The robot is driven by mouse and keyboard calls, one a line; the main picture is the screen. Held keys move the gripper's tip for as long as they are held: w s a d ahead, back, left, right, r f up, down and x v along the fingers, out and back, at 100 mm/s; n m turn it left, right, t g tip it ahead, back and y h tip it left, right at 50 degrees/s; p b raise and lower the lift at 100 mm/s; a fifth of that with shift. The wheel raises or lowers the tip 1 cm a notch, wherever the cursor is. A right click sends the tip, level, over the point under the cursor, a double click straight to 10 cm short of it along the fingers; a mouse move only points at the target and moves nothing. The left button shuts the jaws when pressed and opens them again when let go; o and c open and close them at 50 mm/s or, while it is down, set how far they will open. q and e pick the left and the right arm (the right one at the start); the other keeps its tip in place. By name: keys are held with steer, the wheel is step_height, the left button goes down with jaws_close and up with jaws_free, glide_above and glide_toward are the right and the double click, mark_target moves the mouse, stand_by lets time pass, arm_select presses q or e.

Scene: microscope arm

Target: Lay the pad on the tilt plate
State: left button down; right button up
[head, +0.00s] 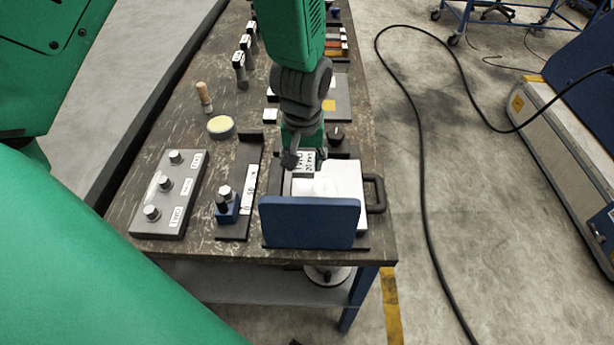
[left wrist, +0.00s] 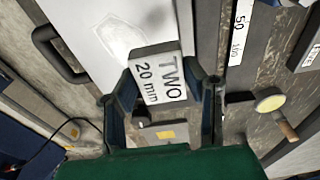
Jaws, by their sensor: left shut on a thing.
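My left gripper (head: 305,157) comes down over the workbench and is shut on a light grey block (head: 304,163). In the left wrist view the block (left wrist: 158,78) sits between both fingers (left wrist: 163,100) and reads "TWO 20 mm". I cannot tell which thing is the pad. My right gripper is not in view.
A grey base with several knobs (head: 170,195) and a slide with a scale (head: 240,190) stand to the left. A round yellow-topped tin (head: 221,127) and a wooden-handled tool (head: 204,97) are farther back. A dark handle (head: 375,193) juts out at the right bench edge.

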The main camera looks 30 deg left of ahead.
mark_target(304, 189)
arm_select(q)
step_height(304, 189, down, 4)
steer(key=shift+a+r, duration=0.15)
steer(key=shift+r, duration=0.1)
steer(key=shift+f, duration=0.5)
steer(key=shift+w, duration=0.1)
steer(key=shift+f, duration=0.5)
steer(key=c, duration=1.3)
jaws_free()
steer(key=o, duration=0.4)
steer(key=shift+r, duration=0.1)
